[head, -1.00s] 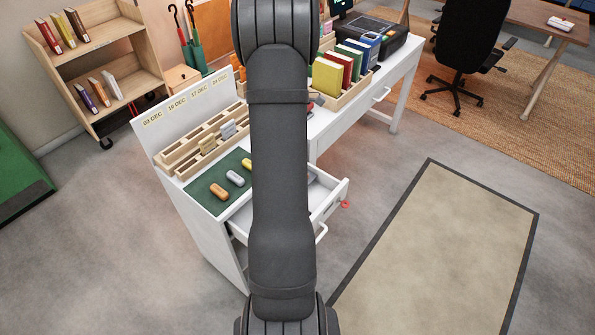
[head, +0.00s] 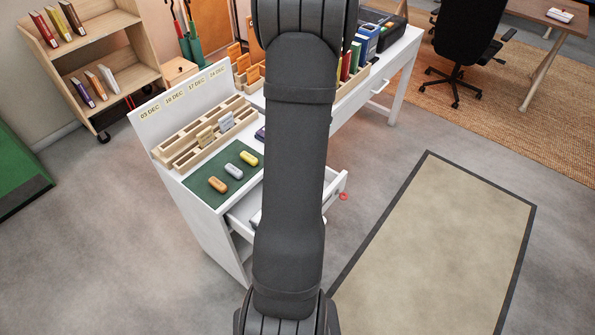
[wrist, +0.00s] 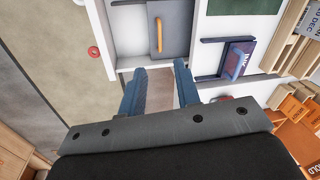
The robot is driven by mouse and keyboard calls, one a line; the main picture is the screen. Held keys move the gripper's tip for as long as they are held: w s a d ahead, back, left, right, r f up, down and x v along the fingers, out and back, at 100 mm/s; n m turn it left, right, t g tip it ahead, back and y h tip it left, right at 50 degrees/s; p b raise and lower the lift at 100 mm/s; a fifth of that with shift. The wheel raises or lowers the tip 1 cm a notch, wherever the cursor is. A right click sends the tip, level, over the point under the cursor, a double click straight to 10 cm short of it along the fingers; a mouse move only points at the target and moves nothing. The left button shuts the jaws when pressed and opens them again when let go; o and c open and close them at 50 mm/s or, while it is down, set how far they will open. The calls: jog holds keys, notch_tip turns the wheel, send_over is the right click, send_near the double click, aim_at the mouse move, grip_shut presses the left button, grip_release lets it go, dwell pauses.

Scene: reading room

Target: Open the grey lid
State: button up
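The grey lid (wrist: 203,42) is a flat panel with an orange bar handle (wrist: 159,36), at the top of the wrist view. It lies flat within the white pulled-out drawer (wrist: 112,60) and looks closed. My gripper (wrist: 160,68) is open, its two blue fingers apart, near the lid's lower edge in the picture and clear of the handle. Nothing is seen held between the fingers. In the head view the drawer (head: 336,188) shows beside my arm, which hides the gripper and the lid.
An ink pad box (wrist: 236,60) lies right of the lid. A green mat (head: 208,200) with three coloured blocks, a wooden slotted rack (head: 190,150) and books (head: 355,56) occupy the counter. A red ring (head: 343,196) shows by the drawer. Floor right of the drawer is clear.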

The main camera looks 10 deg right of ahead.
jog(key=f+m, duration=0.1)
jog(key=f, duration=0.4)
jog(key=w+a+f, duration=0.1)
jog(key=f, duration=0.5)
jog(key=w+a+f+m, duration=0.1)
jog(key=f, duration=0.5)
jog(key=shift+m, duration=0.3)
grip_shut()
